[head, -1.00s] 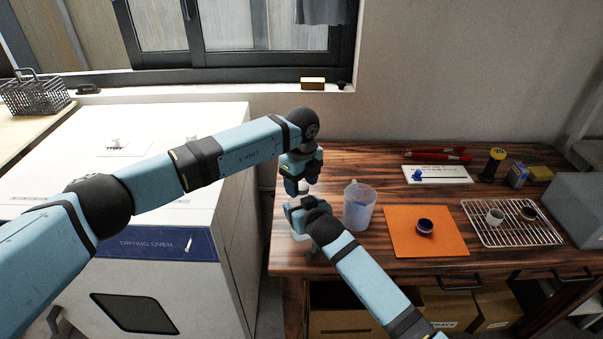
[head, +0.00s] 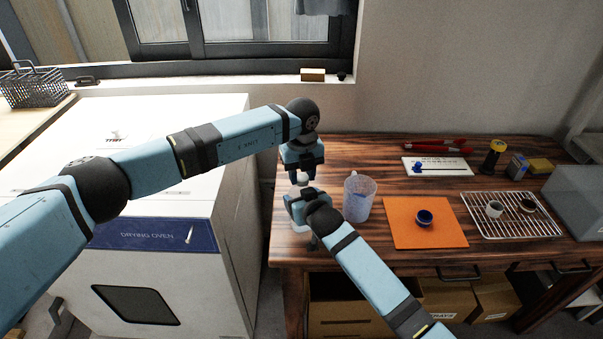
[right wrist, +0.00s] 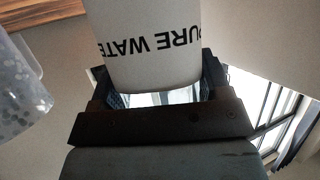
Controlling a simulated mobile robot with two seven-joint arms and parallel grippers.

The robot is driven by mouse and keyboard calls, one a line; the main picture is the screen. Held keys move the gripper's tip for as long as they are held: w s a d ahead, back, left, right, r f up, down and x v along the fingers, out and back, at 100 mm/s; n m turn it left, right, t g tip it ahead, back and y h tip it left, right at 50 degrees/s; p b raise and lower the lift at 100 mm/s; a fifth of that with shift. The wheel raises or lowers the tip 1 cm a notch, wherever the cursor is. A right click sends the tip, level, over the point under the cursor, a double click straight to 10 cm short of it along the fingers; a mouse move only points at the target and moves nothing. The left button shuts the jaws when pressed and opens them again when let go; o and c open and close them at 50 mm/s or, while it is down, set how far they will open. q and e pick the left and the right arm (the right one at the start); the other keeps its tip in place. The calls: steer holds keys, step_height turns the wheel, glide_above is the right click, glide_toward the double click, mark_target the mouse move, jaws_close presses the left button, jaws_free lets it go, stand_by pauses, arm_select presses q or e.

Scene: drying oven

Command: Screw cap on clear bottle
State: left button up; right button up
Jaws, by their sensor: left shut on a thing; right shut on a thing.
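The bottle is mostly hidden by my right gripper in the head view; a pale part of the bottle (head: 299,228) shows just below it. In the right wrist view the bottle (right wrist: 150,45) is whitish with "PURE WATE" lettering, upside down in the picture. My right gripper (head: 299,203) is shut around the bottle, and its jaws (right wrist: 160,98) enclose it in the wrist view. My left gripper (head: 304,176) points down directly above, shut on the small white cap (head: 303,178). Whether the cap touches the bottle's neck cannot be told.
A clear beaker-like jug (head: 358,198) stands close to the right of the bottle. A wire rack (head: 510,228) with small cups is farther right. The drying oven (head: 150,235) stands left of the wooden bench.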

arm_select(q)
steer(key=shift+m, duration=0.6)
steer(key=o, duration=1)
steer(key=shift+r, duration=2.3)
steer(key=shift+c, duration=0.2)
